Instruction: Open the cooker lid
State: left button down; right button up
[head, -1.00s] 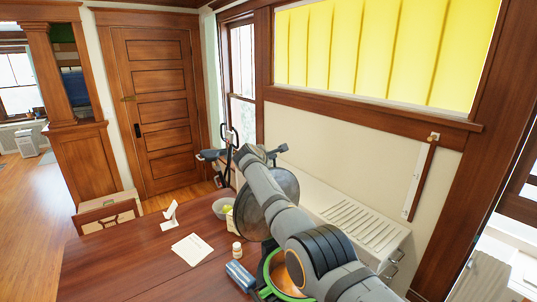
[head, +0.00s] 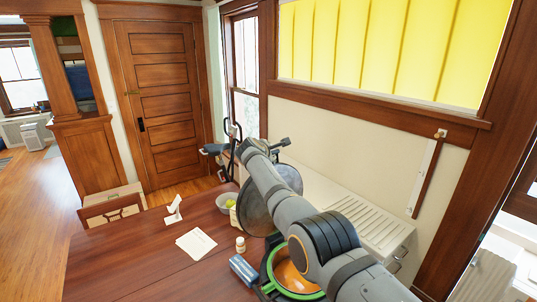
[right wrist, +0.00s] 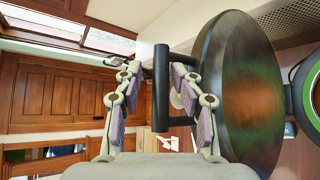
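The cooker (head: 270,262) stands at the table's right side, with a green rim and orange inside showing behind my right arm. Its round dark lid (head: 253,213) stands steeply tilted up from the pot, partly hidden by that arm. In the right wrist view, the lid (right wrist: 240,95) fills the right, its face brown and green. Its black bar handle (right wrist: 161,90) lies between the fingers of my right gripper (right wrist: 158,100). The fingers are spread, with gaps beside the bar; contact is not clear. The green rim (right wrist: 306,85) shows at the right edge. My left gripper is not in view.
On the wooden table (head: 130,262) are white papers (head: 196,244), a white stand (head: 174,209), a bowl (head: 225,202), a small bottle (head: 240,245) and a blue box (head: 243,270). A white ribbed unit (head: 365,225) is against the wall. The table's left part is clear.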

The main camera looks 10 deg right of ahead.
jog(key=shift+s+d, duration=0.1)
jog(key=shift+d, duration=0.15)
jog(key=shift+s+a+r, duration=0.2)
jog(key=shift+s+a, duration=0.3)
jog(key=v, duration=0.6)
jog(key=shift+d, duration=0.15)
